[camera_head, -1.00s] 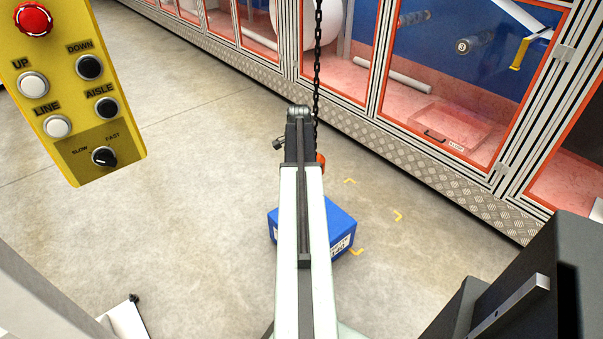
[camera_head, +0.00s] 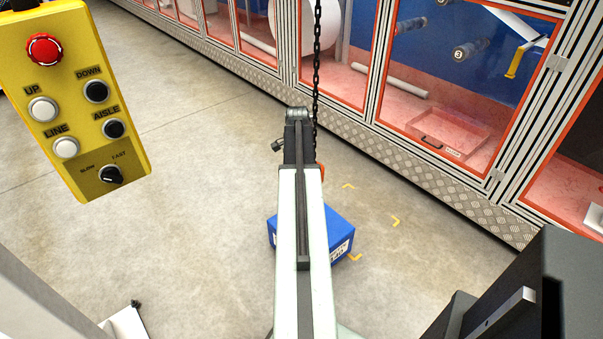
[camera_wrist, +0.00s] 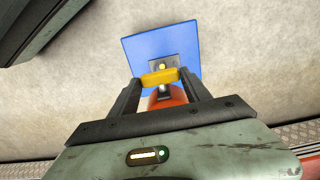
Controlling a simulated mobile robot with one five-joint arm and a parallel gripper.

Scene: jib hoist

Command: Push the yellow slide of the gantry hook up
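The yellow slide (camera_wrist: 160,77) shows in the wrist view as a short bar between the tips of my gripper (camera_wrist: 162,76). The orange-red hook body (camera_wrist: 168,98) lies between the two dark fingers, partly hidden by my gripper's body. The fingers stand apart, one on either side; I cannot tell whether they touch the slide. In the head view only a bit of the orange-red hook (camera_head: 321,172) shows beside my arm, under the black chain (camera_head: 317,75). A blue box (camera_head: 340,232) stands on the floor below, and its top (camera_wrist: 185,45) fills the wrist view behind the slide.
A yellow control pendant (camera_head: 75,100) with a red stop button hangs at the upper left. Orange-framed glass cabinets (camera_head: 440,85) run along the back and right. Yellow corner marks (camera_head: 395,221) lie right of the box. The floor on the left is open.

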